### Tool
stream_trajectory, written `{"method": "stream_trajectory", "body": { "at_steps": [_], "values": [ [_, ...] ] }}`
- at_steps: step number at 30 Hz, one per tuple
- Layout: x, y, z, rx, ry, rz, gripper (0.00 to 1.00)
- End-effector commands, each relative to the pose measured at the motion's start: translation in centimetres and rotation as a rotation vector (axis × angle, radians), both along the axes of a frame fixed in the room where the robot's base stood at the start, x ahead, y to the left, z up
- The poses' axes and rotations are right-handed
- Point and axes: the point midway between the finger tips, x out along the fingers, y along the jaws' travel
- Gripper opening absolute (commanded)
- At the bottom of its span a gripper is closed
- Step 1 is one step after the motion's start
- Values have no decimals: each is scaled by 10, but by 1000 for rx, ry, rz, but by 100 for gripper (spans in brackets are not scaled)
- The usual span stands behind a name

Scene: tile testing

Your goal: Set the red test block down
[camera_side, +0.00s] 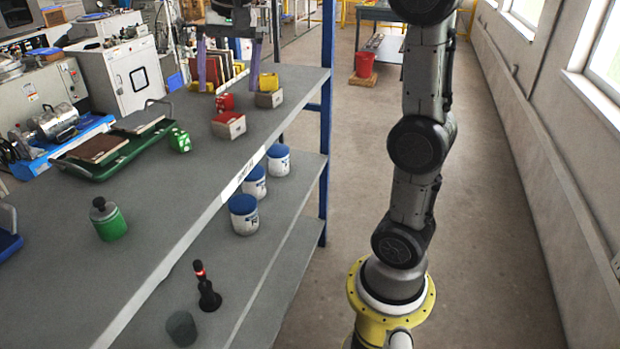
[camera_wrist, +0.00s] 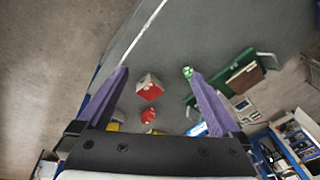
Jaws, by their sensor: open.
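The small red test block (camera_side: 225,102) rests on the grey upper shelf (camera_side: 150,225); it also shows in the wrist view (camera_wrist: 148,116). In the wrist view my gripper (camera_wrist: 157,73) is open, with nothing held. The red test block appears apart from both fingers.
A grey block (camera_side: 269,99) and a yellow block (camera_side: 269,82) stand to the right. A green bottle (camera_side: 108,220) stands nearer; the shelf around it is largely clear.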

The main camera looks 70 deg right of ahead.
Motion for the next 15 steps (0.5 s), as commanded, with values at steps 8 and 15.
{"method": "stream_trajectory", "body": {
  "at_steps": [8, 15],
  "values": [
    [-100, 59, -43, -125, -117, 468, 100],
    [-167, 84, -103, -237, -200, 798, 100]
  ]
}}
